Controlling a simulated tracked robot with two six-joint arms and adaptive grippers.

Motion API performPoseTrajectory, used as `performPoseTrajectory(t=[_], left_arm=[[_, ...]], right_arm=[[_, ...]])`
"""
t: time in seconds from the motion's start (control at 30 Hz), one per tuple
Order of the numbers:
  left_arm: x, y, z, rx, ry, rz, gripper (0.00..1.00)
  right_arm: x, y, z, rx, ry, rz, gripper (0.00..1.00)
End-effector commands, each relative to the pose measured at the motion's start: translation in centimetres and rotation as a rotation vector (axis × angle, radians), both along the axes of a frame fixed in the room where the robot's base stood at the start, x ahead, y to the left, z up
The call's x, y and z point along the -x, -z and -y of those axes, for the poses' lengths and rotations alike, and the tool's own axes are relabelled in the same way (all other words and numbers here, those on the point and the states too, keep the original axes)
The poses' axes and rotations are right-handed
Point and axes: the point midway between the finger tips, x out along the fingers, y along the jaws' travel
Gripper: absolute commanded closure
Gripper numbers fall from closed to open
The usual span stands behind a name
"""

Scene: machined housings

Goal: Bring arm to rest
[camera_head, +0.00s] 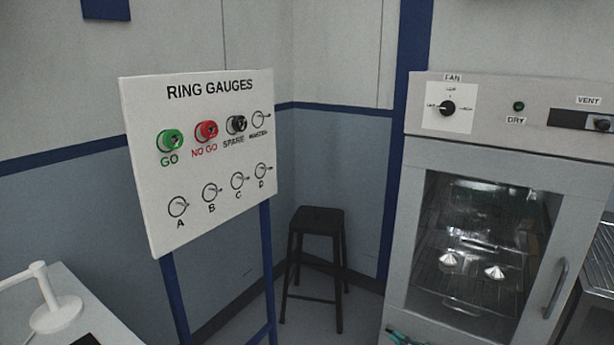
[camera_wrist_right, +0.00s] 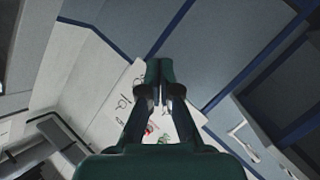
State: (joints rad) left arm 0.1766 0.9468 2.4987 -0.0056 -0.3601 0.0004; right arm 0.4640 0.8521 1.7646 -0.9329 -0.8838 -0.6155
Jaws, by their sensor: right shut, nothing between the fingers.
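My right gripper (camera_wrist_right: 159,72) fills the middle of the right wrist view. Its dark green fingertips are together, with nothing between them. In the head view only a small teal part of it (camera_head: 405,338) shows at the bottom edge, in front of the oven. Beyond it in the wrist view is the white ring gauge board (camera_wrist_right: 128,90), seen at a tilt and partly hidden by the fingers. My left gripper is in neither view.
The ring gauge board (camera_head: 205,232) stands on blue legs, with green, red and black gauges on its upper row. A dark stool (camera_head: 318,219) stands in the corner. An oven (camera_head: 394,220) with a glass door is at right. A white table (camera_head: 100,318) is at lower left.

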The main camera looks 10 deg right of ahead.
Motion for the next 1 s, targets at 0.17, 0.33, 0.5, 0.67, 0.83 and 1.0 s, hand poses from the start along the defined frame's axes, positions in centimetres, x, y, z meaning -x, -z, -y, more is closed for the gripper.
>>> performPoseTrajectory(t=[0.17, 0.33, 0.5, 0.67, 0.83, 1.0], left_arm=[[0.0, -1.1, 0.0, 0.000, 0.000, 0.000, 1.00], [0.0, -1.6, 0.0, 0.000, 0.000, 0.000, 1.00], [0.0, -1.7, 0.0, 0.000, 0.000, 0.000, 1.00], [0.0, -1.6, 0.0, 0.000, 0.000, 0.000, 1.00], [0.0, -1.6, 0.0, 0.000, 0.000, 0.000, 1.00], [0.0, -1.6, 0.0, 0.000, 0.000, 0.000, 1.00]], right_arm=[[6.1, 6.2, -11.2, -0.243, 0.022, -0.384, 1.00], [16.1, 11.8, -17.2, -0.401, 0.149, -0.807, 1.00], [27.2, 15.4, -18.4, -0.511, 0.395, -1.193, 1.00], [34.1, 16.2, -18.0, -0.587, 0.636, -1.425, 1.00], [35.8, 16.4, -17.8, -0.653, 0.777, -1.507, 1.00], [35.7, 16.4, -17.8, -0.660, 0.783, -1.505, 1.00]])
